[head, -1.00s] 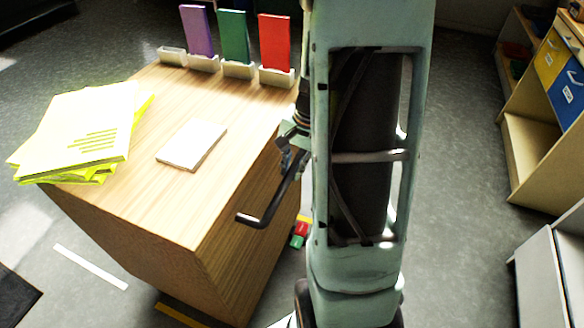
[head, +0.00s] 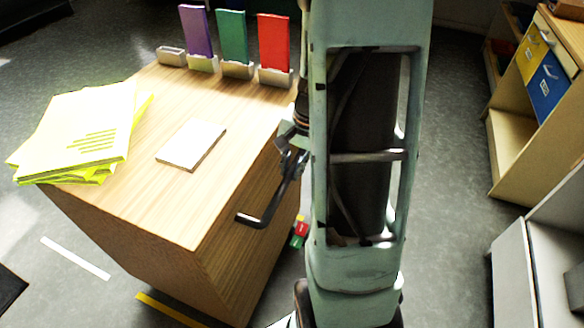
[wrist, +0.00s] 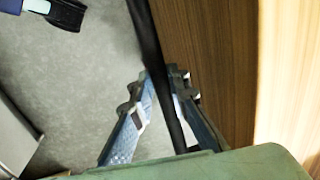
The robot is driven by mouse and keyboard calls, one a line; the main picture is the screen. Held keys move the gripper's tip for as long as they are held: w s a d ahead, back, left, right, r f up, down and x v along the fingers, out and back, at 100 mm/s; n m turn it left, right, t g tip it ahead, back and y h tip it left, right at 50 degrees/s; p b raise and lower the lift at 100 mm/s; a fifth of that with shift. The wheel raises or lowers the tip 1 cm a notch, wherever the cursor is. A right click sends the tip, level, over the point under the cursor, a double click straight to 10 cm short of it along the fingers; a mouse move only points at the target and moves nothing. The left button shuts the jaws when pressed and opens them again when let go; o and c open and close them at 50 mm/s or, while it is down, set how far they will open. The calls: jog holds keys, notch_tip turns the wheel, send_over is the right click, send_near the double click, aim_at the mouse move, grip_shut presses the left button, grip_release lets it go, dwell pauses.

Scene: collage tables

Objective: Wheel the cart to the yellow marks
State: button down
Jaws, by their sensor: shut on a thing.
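The wooden cart (head: 225,200) stands left of my arm in the head view, with a dark bar handle (head: 262,212) on its near right side. My gripper (head: 290,155) is at the handle's far part, partly hidden by my arm. In the wrist view my gripper (wrist: 166,75) is shut on the dark handle (wrist: 150,45), beside the cart's wood side (wrist: 205,60). A yellow mark (head: 168,309) lies on the floor by the cart's near bottom edge.
The cart top carries yellow papers (head: 75,130), a white block (head: 191,144) and purple, green and red panels (head: 274,42) in holders. Shelves (head: 515,150) stand at right. A white strip (head: 75,258) marks the floor left.

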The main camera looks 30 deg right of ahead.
jog(key=shift+s+d, duration=0.1)
dwell(0.3)
jog(key=c, duration=1.8)
grip_release()
jog(key=shift+c, duration=0.2)
notch_tip(320, 180, up, 12)
jog(key=s+d, duration=0.1)
jog(key=s, duration=0.1)
jog(key=shift+d, duration=0.25)
jog(key=shift+w, duration=0.1)
